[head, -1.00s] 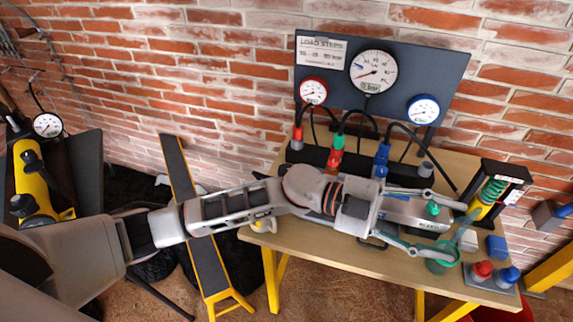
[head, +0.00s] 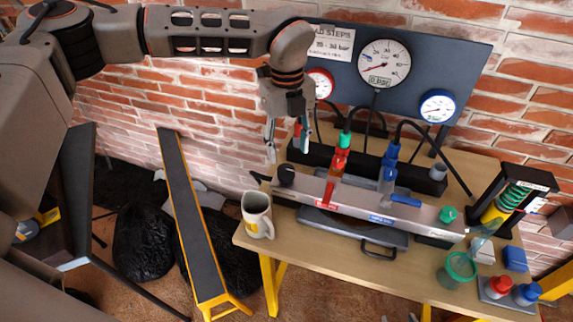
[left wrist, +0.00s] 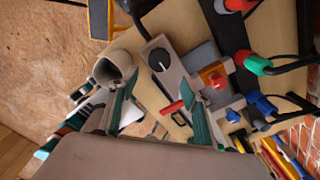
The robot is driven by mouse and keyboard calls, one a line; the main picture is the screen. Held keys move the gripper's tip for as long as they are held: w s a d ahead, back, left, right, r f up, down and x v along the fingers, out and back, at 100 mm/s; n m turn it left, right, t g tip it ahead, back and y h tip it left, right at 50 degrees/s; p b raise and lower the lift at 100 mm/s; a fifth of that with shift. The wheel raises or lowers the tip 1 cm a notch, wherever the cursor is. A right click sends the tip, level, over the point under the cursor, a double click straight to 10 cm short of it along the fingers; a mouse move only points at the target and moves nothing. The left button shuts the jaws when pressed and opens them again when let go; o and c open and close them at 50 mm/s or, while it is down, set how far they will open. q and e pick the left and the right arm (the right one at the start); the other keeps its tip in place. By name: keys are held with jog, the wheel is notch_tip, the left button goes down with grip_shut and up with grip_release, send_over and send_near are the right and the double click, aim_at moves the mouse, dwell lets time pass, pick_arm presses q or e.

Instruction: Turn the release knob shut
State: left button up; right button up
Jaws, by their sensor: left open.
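A pale metal valve block (head: 345,203) lies along the table and carries a red lever (head: 335,180) and a blue lever (head: 405,200). A round black knob (head: 286,175), which I take for the release knob, sits at its left end. In the left wrist view the knob (left wrist: 158,60) shows a pale pointer mark. My left gripper (head: 287,148) points down above the knob, open and empty, apart from it. In the left wrist view its fingers (left wrist: 160,100) lie on either side below the knob. My right gripper is out of view.
A beige mug (head: 257,215) stands left of the block. A gauge panel (head: 400,75) with hoses rises behind. A green cup (head: 458,268), a spring device (head: 505,200) and red and blue caps (head: 512,290) stand at the right. The table front is mostly clear.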

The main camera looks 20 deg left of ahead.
aim_at(286, 169)
pick_arm(q)
jog(key=shift+w+a, duration=0.2)
jog(key=shift+a, duration=0.2)
jog(key=shift+f, duration=3.75)
jog(key=c, duration=1.1)
